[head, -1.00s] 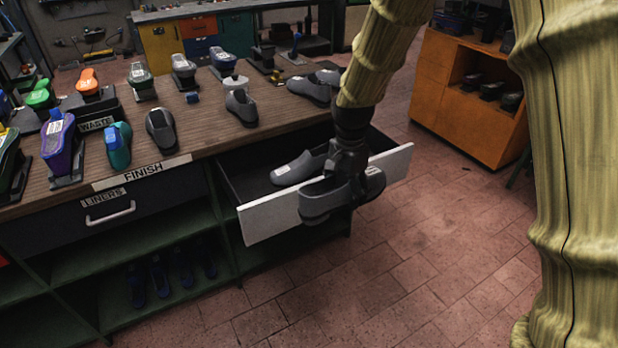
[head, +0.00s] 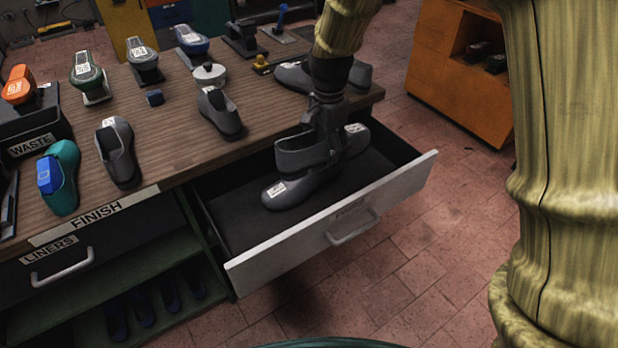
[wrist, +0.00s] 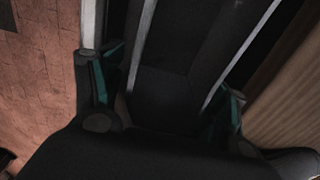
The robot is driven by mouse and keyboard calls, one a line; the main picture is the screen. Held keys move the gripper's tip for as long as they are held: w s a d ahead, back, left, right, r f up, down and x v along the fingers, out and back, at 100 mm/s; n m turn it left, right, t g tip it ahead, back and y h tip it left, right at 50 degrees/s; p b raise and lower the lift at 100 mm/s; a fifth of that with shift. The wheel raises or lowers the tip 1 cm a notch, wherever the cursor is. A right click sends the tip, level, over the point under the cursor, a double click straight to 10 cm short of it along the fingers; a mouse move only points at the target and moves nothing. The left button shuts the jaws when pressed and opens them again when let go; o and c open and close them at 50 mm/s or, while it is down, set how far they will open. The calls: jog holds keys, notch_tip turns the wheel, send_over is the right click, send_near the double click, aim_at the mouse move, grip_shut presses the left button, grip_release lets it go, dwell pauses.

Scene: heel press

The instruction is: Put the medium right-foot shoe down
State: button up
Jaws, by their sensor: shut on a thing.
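My gripper (head: 322,128) is shut on a dark grey shoe (head: 300,156), held over the open drawer (head: 345,218). Size and foot of the held shoe cannot be read. In the wrist view my gripper's fingers (wrist: 165,112) stand either side of a dark surface; the shoe's outline is unclear there.
The wooden bench (head: 185,135) behind carries several shoes, a grey one (head: 220,112) near the drawer, and a FINISH label (head: 95,215). An orange cabinet (head: 460,80) stands at the back right.

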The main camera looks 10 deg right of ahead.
aim_at(326, 141)
jog(key=f, duration=0.1)
jog(key=s+f, duration=0.1)
jog(key=shift+f, duration=0.35)
notch_tip(326, 141, down, 7)
jog(key=shift+w+r+p, duration=0.15)
jog(key=shift+w+p, duration=0.1)
jog(key=shift+p, duration=0.2)
jog(key=shift+f, duration=0.65)
jog(key=o, duration=1.3)
notch_tip(326, 141, up, 13)
jog(key=shift+r+b, duration=0.15)
jog(key=shift+b, duration=0.45)
